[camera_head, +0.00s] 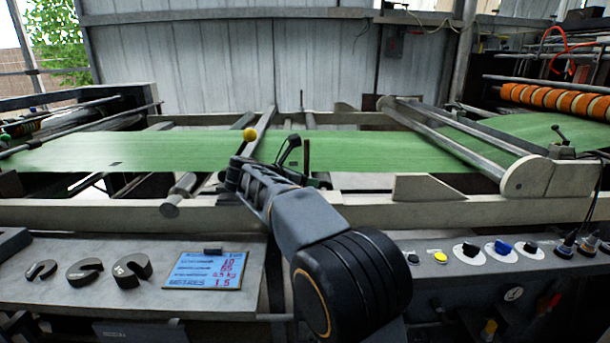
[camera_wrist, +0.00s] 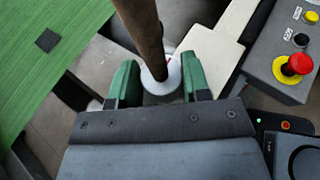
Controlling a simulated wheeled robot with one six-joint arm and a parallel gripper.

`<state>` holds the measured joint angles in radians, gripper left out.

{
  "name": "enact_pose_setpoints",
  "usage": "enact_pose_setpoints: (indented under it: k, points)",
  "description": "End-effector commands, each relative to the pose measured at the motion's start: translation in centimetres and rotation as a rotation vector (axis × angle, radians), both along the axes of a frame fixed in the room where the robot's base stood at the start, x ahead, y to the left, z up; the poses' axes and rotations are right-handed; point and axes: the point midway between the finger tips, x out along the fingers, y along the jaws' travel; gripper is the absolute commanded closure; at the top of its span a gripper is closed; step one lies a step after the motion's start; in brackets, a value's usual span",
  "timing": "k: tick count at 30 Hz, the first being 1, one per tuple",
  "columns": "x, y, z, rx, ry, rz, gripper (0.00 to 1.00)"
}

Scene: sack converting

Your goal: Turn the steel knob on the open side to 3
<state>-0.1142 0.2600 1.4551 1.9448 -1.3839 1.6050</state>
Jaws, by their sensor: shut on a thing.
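In the wrist view, a pale, round steel knob (camera_wrist: 173,81) sits between the two green fingers of my gripper (camera_wrist: 160,76). The fingers stand on either side of it and are shut on it. A brown upright rod (camera_wrist: 141,30) crosses in front of the knob and hides part of it. No scale figures can be read around the knob, so its setting cannot be told. In the head view my arm reaches over the machine's front rail, and the knob is hidden there.
A green web (camera_head: 115,150) runs across the machine behind the rail (camera_head: 80,213). The brown rod (camera_head: 305,156) also stands up in the head view. A red emergency button (camera_wrist: 299,64) is at the right in the wrist view. Dark hook-shaped weights (camera_head: 84,270) and a blue display (camera_head: 205,271) lie left.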

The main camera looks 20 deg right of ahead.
Motion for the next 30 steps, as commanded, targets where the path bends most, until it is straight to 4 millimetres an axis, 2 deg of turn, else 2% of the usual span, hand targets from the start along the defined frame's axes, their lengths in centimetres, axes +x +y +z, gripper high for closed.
enact_pose_setpoints:
  k: [12, 29, 30]
  points:
    - [0.1, 0.08, -0.16, 0.004, 0.007, -0.172, 0.8]
    - [0.09, 0.08, -0.3, 0.003, 0.006, -0.198, 0.8]
    - [0.09, 0.08, -0.3, 0.003, 0.006, -0.198, 0.55]
